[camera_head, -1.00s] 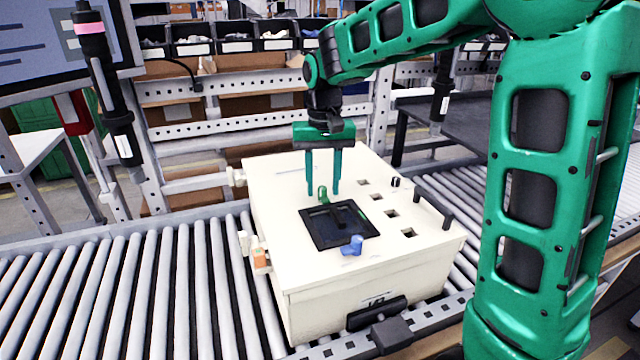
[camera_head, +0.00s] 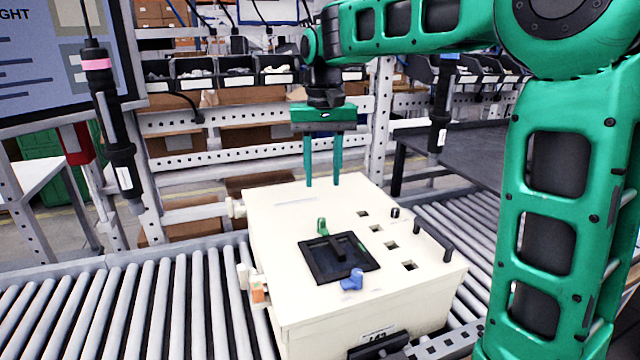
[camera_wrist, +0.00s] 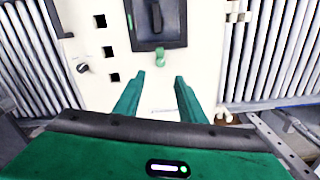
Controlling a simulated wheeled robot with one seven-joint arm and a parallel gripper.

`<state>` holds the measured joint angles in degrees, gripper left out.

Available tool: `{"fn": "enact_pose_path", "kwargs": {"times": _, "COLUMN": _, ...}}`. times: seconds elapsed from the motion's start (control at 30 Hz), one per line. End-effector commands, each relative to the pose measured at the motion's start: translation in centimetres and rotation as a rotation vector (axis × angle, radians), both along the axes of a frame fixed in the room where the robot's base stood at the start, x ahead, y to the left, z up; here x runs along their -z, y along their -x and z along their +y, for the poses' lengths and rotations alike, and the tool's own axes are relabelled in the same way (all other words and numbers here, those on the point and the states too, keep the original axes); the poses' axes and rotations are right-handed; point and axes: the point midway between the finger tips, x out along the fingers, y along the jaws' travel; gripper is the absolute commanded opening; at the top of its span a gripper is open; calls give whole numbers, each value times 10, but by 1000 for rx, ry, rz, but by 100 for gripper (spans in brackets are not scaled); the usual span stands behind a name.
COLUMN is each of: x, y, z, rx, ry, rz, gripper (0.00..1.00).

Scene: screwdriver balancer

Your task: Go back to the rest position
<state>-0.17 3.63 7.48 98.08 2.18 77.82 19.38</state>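My gripper (camera_head: 322,184) hangs above the back part of a cream box (camera_head: 310,300), fingers pointing down. Its two green fingers are apart with nothing between them. In the wrist view my gripper (camera_wrist: 164,74) is also open and empty, with the cream box top (camera_wrist: 215,60) below it.
The box top carries a black recessed panel (camera_head: 318,272), a green piece (camera_head: 322,227), a blue piece (camera_head: 352,281) and several square holes. The box stands on a roller conveyor (camera_head: 130,310). A hanging screwdriver (camera_head: 110,120) is at the left. Shelf bins (camera_head: 240,70) stand behind.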

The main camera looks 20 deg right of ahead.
Motion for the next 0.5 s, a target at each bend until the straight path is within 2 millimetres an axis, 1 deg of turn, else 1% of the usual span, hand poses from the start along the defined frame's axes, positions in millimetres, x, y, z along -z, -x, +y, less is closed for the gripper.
{"fn": "enact_pose_path", "kwargs": {"times": 0.37, "x": 0, "y": 0, "z": 0, "rx": 0, "ry": 0, "rz": -1, "gripper": 37}}
{"fn": "enact_pose_path", "kwargs": {"times": 0.43, "x": 0, "y": 2, "z": -2, "rx": 3, "ry": 1, "rz": -1, "gripper": 37}}
{"fn": "enact_pose_path", "kwargs": {"times": 0.5, "x": 2, "y": 8, "z": -10, "rx": 13, "ry": 5, "rz": -3, "gripper": 37}}
